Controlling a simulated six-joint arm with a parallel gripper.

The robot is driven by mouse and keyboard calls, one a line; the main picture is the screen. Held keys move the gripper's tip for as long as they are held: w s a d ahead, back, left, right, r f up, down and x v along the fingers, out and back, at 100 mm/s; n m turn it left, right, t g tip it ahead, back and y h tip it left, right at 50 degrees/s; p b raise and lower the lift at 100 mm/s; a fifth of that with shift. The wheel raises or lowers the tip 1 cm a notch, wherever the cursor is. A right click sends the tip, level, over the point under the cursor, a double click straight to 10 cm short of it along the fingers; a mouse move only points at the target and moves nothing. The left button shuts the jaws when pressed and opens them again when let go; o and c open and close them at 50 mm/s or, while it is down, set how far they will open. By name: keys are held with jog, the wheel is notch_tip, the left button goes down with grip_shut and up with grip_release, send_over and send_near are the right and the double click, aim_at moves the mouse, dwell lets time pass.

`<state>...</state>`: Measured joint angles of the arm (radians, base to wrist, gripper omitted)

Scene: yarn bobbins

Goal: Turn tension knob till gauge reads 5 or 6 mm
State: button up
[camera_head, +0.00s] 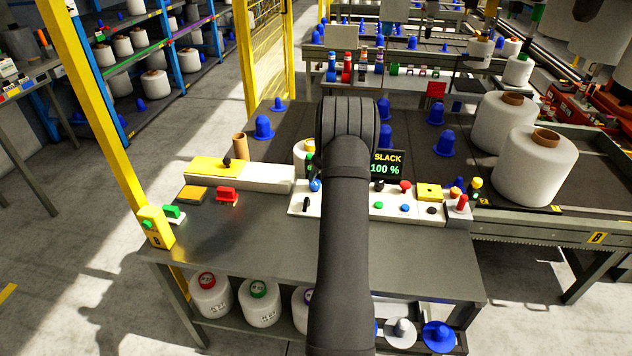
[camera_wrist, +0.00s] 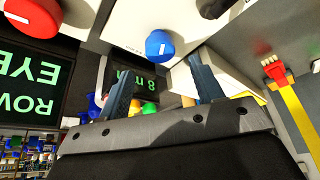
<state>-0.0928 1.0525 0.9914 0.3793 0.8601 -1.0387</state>
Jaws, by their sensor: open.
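The round blue knob (camera_wrist: 160,45) with a white mark shows in the wrist view, on a pale panel. A blue knob (camera_head: 315,186) also shows on the white panel in the head view, just left of my arm. My gripper (camera_wrist: 161,63) is open and empty, its two dark blue fingers apart. The knob appears between and beyond the fingertips; I see no grip on it. A dark screen with green characters (camera_wrist: 140,80) is inverted and partly hidden by the left finger; an 8 seems to show. My arm hides the gripper in the head view.
A screen (camera_head: 387,164) reads SLACK 100 %. A red knob (camera_wrist: 33,17) and another green-lettered screen (camera_wrist: 35,85) are at left in the wrist view. Small coloured controls line the panel right of my arm. The bench front (camera_head: 240,250) is clear.

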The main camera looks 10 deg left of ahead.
jog(key=x, duration=0.6)
jog(key=c, duration=0.9)
